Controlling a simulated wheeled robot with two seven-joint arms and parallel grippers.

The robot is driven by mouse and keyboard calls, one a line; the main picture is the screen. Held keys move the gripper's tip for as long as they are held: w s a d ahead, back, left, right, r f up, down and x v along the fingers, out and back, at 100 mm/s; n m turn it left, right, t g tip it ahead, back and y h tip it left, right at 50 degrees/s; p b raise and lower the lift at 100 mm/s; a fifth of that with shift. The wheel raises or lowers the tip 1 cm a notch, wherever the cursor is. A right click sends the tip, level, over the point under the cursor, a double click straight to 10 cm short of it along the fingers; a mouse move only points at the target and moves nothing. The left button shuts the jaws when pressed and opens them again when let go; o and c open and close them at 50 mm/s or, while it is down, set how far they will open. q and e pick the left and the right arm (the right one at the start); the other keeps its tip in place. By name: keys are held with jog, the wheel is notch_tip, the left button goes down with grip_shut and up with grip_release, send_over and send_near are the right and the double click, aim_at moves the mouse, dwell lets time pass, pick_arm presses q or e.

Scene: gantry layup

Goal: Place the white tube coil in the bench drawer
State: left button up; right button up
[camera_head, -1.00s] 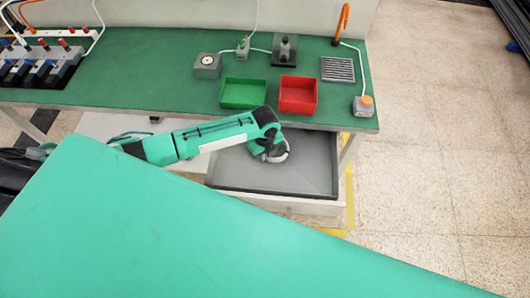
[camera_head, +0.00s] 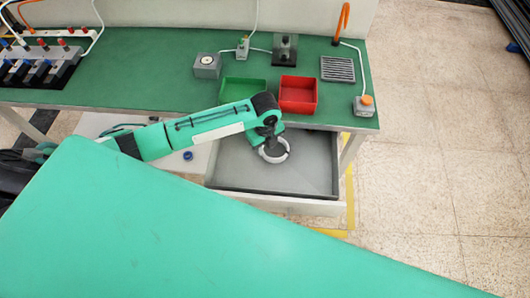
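The white tube coil (camera_head: 285,155) is a small pale ring within the outline of the open bench drawer (camera_head: 310,175), left of its middle and near the back. My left gripper (camera_head: 269,147) is directly above the coil, with its dark fingers over the coil's upper left part. The fingers partly hide the ring, and I cannot tell whether they are apart or closed, or whether they touch it. The coil looks low over or on the grey drawer floor. My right gripper is out of view.
The green bench top (camera_head: 130,75) lies behind the drawer. A green bin (camera_head: 243,90) and a red bin (camera_head: 298,95) stand near its front edge, close to my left wrist. The drawer's right half is bare. A green surface fills the foreground.

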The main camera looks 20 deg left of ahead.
pick_arm(q)
notch_tip(320, 180, up, 7)
jog(key=shift+f+b, duration=0.2)
jog(key=shift+b, duration=0.1)
jog(key=shift+f, duration=0.1)
dwell(0.4)
